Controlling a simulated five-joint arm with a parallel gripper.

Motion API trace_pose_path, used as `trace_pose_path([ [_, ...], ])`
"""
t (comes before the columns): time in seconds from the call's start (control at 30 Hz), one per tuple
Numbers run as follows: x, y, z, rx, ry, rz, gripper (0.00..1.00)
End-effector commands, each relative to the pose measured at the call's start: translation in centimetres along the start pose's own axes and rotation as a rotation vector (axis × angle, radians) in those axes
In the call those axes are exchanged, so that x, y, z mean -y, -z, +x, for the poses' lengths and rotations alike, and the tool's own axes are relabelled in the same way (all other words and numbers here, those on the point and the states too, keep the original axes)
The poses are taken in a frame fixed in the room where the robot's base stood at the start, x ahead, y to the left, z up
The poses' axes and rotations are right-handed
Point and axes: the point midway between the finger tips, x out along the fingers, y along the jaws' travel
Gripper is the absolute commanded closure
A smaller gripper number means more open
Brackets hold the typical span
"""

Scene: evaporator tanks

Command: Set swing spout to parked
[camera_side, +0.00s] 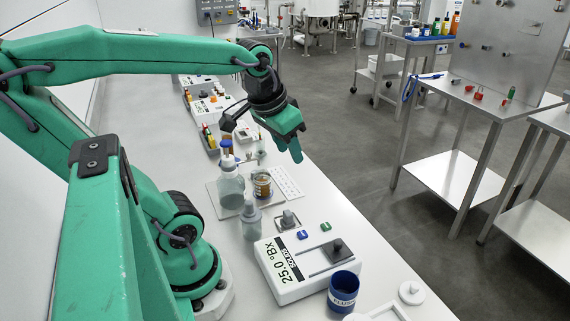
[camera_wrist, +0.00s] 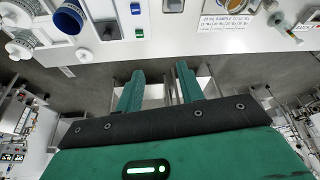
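I cannot tell for sure which part is the swing spout; no part is clearly labelled as one. A small metal fitting (camera_side: 261,156) stands on the bench behind the amber jar (camera_side: 262,187), too small to make out. My gripper (camera_side: 287,152) hangs above the bench near its right edge, beyond the jar, pointing down. In the wrist view my gripper (camera_wrist: 160,85) shows two green fingers set apart with nothing between them, so it is open and empty. Grey floor and the bench edge lie behind the fingers there.
A white box marked 25.0 °Bx (camera_side: 278,262) with a black slider knob (camera_side: 338,247), a blue cup (camera_side: 343,291) and squeeze bottles (camera_side: 231,188) stand on the bench. A steel cart (camera_side: 470,100) stands across the aisle.

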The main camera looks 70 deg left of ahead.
Motion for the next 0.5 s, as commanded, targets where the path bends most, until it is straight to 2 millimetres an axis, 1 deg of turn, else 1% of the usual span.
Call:
trace_pose_path([
  [0.03,1.3,0.5,0.3,0.029,0.017,-0.044,0.62],
  [0.23,6.1,1.9,1.1,0.127,0.062,-0.192,0.62],
  [0.37,9.6,2.3,1.7,0.191,0.082,-0.291,0.62],
  [0.5,13.5,2.2,2.3,0.257,0.096,-0.400,0.62],
])
